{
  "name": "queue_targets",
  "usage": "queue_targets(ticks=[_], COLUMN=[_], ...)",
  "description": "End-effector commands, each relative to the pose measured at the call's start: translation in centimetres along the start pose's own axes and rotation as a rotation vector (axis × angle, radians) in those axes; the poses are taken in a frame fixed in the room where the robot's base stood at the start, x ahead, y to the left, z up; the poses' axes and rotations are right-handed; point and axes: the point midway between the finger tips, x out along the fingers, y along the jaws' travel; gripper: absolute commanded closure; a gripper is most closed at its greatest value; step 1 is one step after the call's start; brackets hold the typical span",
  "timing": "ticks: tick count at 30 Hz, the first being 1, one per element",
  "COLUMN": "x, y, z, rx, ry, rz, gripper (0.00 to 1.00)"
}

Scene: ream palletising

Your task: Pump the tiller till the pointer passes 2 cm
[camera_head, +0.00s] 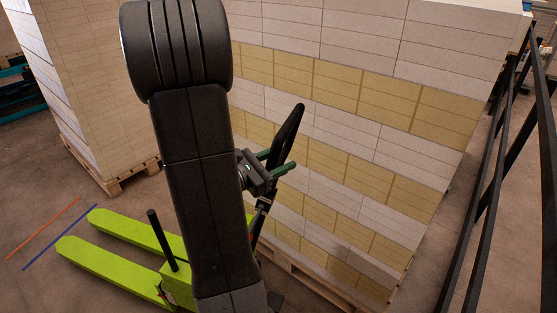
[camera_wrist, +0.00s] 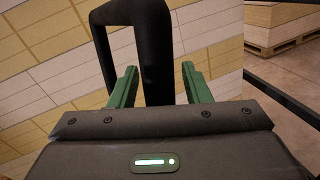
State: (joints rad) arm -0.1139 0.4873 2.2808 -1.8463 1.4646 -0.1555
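The lime-green pallet truck (camera_head: 115,265) stands at the lower left in the head view, its two forks pointing left. Its black tiller (camera_head: 290,132) rises tilted behind my arm, with a loop handle at the top. In the wrist view one thick black bar of the tiller (camera_wrist: 156,60) stands between the green fingers of my gripper (camera_wrist: 160,85). The fingers are spread, with a visible gap at the right finger. In the head view my gripper (camera_head: 279,162) is at the handle's lower part. I cannot make out a pointer or scale. My arm hides part of the truck.
A tall stack of white and yellow reams (camera_head: 350,130) stands on a pallet close behind the tiller. Another stack (camera_head: 85,80) is at the upper left. Black railing (camera_head: 490,180) runs along the right. Orange and blue floor lines (camera_head: 55,235) lie beyond the fork tips.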

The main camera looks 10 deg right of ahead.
Motion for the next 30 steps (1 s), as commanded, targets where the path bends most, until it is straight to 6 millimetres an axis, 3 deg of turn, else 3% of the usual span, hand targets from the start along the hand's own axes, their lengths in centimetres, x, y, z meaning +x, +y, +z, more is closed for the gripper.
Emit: queue_targets(ticks=[1,6,14,30], x=[0.0,0.0,-0.4,-6.6], y=[0.0,0.0,0.7,10.1], z=[0.0,0.0,0.1,0.2], rx=[0.0,0.0,-0.009,-0.142], ry=[0.0,0.0,-0.006,-0.099], rz=[0.0,0.0,0.004,0.024], gripper=[0.67,1.0,1.0,1.0])
